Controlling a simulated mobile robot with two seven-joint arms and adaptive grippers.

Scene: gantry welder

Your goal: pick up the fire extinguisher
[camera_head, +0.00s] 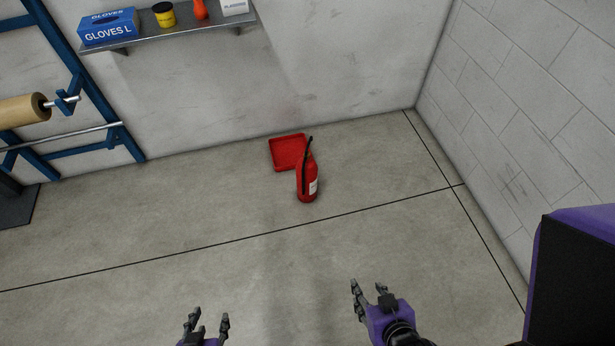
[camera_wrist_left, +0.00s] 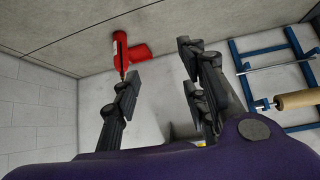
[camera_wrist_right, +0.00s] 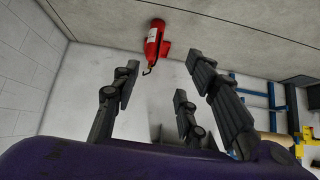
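The red fire extinguisher (camera_head: 308,184) stands upright on the concrete floor near the back wall, with a black hose and a white label. It also shows in the left wrist view (camera_wrist_left: 119,50) and in the right wrist view (camera_wrist_right: 153,40). My left gripper (camera_head: 207,318) is open and empty at the bottom of the head view, well short of the extinguisher. My right gripper (camera_head: 368,287) is open and empty, to the right of the left one and also apart from the extinguisher.
A wall shelf (camera_head: 190,32) holds a blue gloves box (camera_head: 108,27) and small items. A blue rack (camera_head: 78,88) with a roll (camera_head: 20,110) stands left. A block wall (camera_head: 530,110) bounds the right. The floor in front is clear.

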